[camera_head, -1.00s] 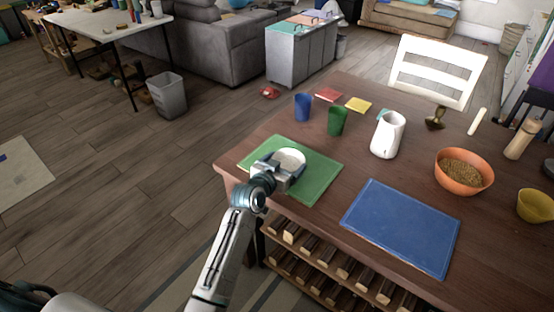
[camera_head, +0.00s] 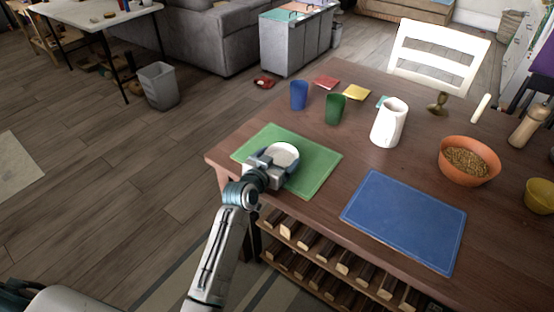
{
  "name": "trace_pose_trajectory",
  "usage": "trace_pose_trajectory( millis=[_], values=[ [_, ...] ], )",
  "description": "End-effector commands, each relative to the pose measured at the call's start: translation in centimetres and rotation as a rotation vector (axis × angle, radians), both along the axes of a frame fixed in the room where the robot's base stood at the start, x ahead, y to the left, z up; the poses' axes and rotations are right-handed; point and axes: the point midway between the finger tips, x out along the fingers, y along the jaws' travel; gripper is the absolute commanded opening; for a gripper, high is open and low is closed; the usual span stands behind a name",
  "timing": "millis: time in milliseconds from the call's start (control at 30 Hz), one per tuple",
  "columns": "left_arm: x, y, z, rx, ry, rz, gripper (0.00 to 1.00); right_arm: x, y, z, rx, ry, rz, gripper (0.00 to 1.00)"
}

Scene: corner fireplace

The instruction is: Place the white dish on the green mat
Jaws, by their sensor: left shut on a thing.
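The white dish (camera_head: 284,153) is over the middle of the green mat (camera_head: 315,174), at the left end of the wooden table. My left gripper (camera_head: 276,162) reaches in from the front left and is shut on the near side of the dish. The dish looks level and very low over the mat; I cannot tell whether it touches it. The gripper and wrist hide part of the mat's near edge. My right gripper is not in view.
A blue mat (camera_head: 404,220) lies to the right on the table (camera_head: 333,210). A blue cup (camera_head: 299,95), a green cup (camera_head: 335,109) and a white pitcher (camera_head: 390,122) stand behind. An orange bowl (camera_head: 468,160) is at the right.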

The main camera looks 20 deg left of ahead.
Motion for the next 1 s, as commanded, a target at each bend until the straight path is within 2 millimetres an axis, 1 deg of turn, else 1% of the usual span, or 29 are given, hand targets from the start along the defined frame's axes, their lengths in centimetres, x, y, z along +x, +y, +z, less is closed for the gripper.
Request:
trace_pose_trajectory(
  millis=[233, 433, 467, 500, 733, 833, 900, 1000],
  values=[
    [0.0, 0.0, 0.1, 0.0, -0.001, 0.0, 0.64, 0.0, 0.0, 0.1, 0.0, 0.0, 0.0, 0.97],
    [0.0, 0.0, -0.3, 0.0, -0.001, 0.0, 0.64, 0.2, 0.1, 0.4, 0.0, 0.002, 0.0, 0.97],
    [0.0, 0.0, -0.2, 0.0, 0.0, 0.0, 0.95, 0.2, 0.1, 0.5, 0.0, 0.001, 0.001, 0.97],
    [0.0, 0.0, -0.2, 0.0, 0.0, 0.0, 1.0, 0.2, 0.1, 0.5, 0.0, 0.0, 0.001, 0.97],
    [0.0, 0.0, -0.2, 0.0, 0.0, 0.0, 1.0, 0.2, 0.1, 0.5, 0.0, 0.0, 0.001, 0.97],
    [0.0, 0.0, 0.2, 0.0, 0.0, 0.0, 1.0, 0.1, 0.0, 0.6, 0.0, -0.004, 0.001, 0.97],
    [-1.0, 0.3, 0.1, 0.001, 0.001, 0.0, 1.0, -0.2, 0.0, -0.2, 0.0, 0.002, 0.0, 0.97],
    [-2.9, 0.7, 0.5, 0.002, 0.001, 0.0, 1.0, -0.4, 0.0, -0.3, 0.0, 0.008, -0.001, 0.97]
  ],
)
